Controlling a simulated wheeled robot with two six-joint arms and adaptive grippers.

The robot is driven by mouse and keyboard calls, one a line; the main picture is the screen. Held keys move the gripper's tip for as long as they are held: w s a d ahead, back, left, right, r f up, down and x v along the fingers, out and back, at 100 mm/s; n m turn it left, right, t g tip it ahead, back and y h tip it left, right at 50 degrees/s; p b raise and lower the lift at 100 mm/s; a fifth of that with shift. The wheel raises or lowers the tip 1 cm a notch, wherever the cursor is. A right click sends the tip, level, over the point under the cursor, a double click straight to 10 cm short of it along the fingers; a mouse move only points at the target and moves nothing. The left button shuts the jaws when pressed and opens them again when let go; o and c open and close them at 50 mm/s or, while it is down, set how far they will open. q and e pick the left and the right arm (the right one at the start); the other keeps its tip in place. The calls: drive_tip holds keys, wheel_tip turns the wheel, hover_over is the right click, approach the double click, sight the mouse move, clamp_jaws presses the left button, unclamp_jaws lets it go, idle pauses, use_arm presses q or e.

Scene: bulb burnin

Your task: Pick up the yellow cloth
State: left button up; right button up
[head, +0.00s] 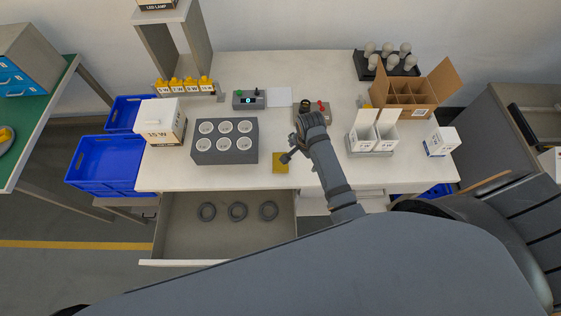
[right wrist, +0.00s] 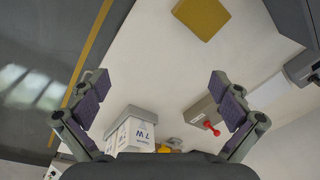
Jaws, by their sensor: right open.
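The yellow cloth (head: 280,162) is a small flat square on the white table, near its front edge and just right of the grey six-socket block. In the right wrist view the cloth (right wrist: 201,18) lies at the top, beyond the fingertips. My right gripper (head: 289,156) is close beside the cloth in the head view and partly in front of it. In the right wrist view its two fingers (right wrist: 160,95) are spread wide with nothing between them. My left gripper is in neither view.
The six-socket block (head: 224,153) stands left of the cloth. Behind my right gripper is a grey box with a red lever (head: 323,108). White bulb boxes (head: 374,134) stand to the right. Below the table edge, an open drawer (head: 180,240) holds three dark rings.

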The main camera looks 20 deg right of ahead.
sight(280, 154)
drive_tip(key=w+a+f+m+g, duration=0.1)
drive_tip(key=w+a+f+m, duration=0.1)
drive_tip(key=w+a+m, duration=0.45)
drive_tip(key=shift+m, duration=0.45)
wheel_tip(280, 154, down, 4)
drive_tip(key=shift+d+f+b, duration=0.15)
drive_tip(key=shift+f+b, duration=0.05)
drive_tip(key=shift+b, duration=0.6)
drive_tip(key=shift+f, duration=0.3)
drive_tip(key=f+b, duration=0.1)
drive_tip(key=b, duration=0.1)
drive_tip(key=f+b, duration=0.4)
drive_tip(key=shift+w+f+b, duration=0.2)
drive_tip(key=shift+w+b, duration=0.05)
drive_tip(key=shift+b, duration=0.15)
drive_tip(key=shift+r, duration=0.2)
drive_tip(key=shift+s, duration=0.1)
drive_tip(key=c, duration=0.9)
